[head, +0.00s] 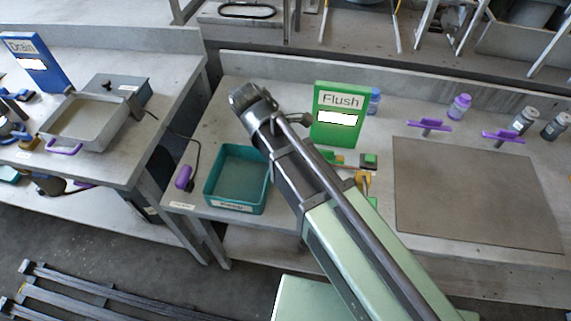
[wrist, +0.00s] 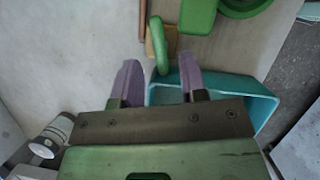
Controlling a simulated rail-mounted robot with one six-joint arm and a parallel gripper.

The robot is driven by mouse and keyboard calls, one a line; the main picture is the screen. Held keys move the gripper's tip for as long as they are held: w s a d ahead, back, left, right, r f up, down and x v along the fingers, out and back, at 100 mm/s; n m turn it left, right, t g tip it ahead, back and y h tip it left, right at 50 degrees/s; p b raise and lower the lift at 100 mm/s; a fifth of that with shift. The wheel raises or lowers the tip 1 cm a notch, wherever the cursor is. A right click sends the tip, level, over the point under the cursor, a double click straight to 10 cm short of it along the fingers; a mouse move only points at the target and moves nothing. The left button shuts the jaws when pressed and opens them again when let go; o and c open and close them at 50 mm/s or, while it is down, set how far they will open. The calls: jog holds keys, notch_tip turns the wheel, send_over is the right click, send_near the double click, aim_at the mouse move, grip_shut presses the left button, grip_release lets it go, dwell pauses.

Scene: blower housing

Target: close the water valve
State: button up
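Green parts that look like the water valve stand at the top of the wrist view: a thin curved green lever (wrist: 159,45), a thick green cylinder (wrist: 199,14) and a rounded green part at the top edge. In the head view, green and yellow fittings (head: 369,161) show beside my arm, below the green Flush sign (head: 338,115); I cannot tell if they are the same parts. My gripper (wrist: 160,72) is open, its two purple fingers apart. The lever's lower end appears between the fingertips; contact is not visible. My arm hides the gripper in the head view.
A teal bin (head: 236,205) stands on the bench left of my arm; it also shows beside the right finger in the wrist view (wrist: 262,100). A purple-handled tool (head: 184,177) lies left of it. A grey mat (head: 480,200) covers bench at right.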

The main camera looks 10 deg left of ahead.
jog(key=b+x, duration=0.2)
jog(key=x, duration=0.2)
jog(key=shift+f, duration=0.15)
grip_shut()
jog(key=shift+w+m+g, duration=0.1)
jog(key=shift+m+g, duration=0.3)
jog(key=shift+m, duration=0.6)
jog(key=shift+m+g, duration=0.3)
jog(key=shift+m, duration=0.4)
grip_release()
